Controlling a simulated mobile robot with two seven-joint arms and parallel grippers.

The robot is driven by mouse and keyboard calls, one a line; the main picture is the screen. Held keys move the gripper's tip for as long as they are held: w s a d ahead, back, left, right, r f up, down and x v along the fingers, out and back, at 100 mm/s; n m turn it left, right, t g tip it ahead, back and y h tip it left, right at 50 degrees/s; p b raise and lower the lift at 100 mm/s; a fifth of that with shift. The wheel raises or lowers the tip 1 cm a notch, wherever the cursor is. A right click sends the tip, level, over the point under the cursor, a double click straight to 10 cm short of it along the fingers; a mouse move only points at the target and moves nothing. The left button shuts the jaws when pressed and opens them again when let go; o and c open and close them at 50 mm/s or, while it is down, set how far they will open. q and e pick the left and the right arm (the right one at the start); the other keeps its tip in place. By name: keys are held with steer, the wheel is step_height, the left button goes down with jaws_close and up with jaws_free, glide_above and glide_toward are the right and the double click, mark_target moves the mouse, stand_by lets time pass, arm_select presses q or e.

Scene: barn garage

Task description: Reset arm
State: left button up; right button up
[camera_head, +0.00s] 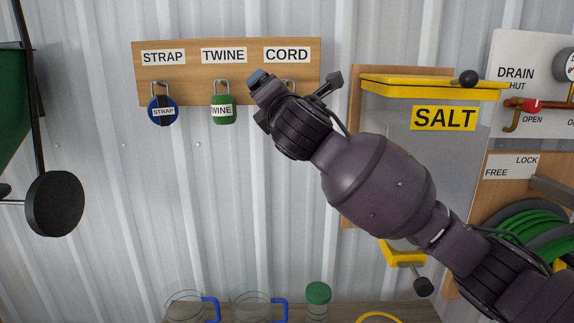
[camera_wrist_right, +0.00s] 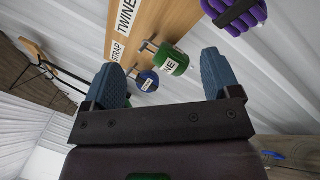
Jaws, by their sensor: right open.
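My right arm reaches up from the lower right in the head view. Its gripper (camera_head: 262,88) is at the wall near the CORD hook and hides most of that hook. In the right wrist view the gripper (camera_wrist_right: 158,72) is open, with two blue fingers wide apart and nothing clasped between them. The green twine roll (camera_wrist_right: 174,62) appears beyond the gap between the fingers; it also hangs on its hook in the head view (camera_head: 223,110). A purple cord bundle (camera_wrist_right: 236,14) is beyond the right finger. My left gripper is not in view.
A wooden board (camera_head: 190,70) holds the labelled hooks, with a blue strap roll (camera_head: 163,111) at left. A yellow-lidded SALT bin (camera_head: 465,145) is behind my arm. Blue-handled clear jugs (camera_head: 210,308) and a green-capped jar (camera_head: 318,294) stand below. A black disc (camera_head: 55,204) is at left.

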steer(key=s+d+f+m, duration=0.3)
steer(key=d+f+m, duration=0.4)
steer(key=f, duration=0.4)
steer(key=s+d+f+m+g, duration=0.15)
steer(key=d+f+m, duration=0.35)
steer(key=f+m, duration=0.5)
steer(key=s+d+f+m, duration=0.3)
steer(key=d+f+m, duration=0.25)
steer(key=f, duration=0.75)
steer(key=s+d+f+m+g+h, duration=0.2)
steer(key=s+d+f, duration=0.2)
steer(key=s+f, duration=0.5)
steer(key=s+d+f+m+g+h, duration=0.2)
steer(key=s+d+f, duration=0.2)
steer(key=s+f, duration=0.5)
steer(key=s+d+f+m+g+h, duration=0.2)
steer(key=s+d+f, duration=0.3)
steer(key=s+f, duration=0.4)
steer(key=shift+s+d+f+h, duration=0.1)
steer(key=shift+s+f+h, duration=0.1)
steer(key=shift+h, duration=0.2)
steer(key=shift+m, duration=0.25)
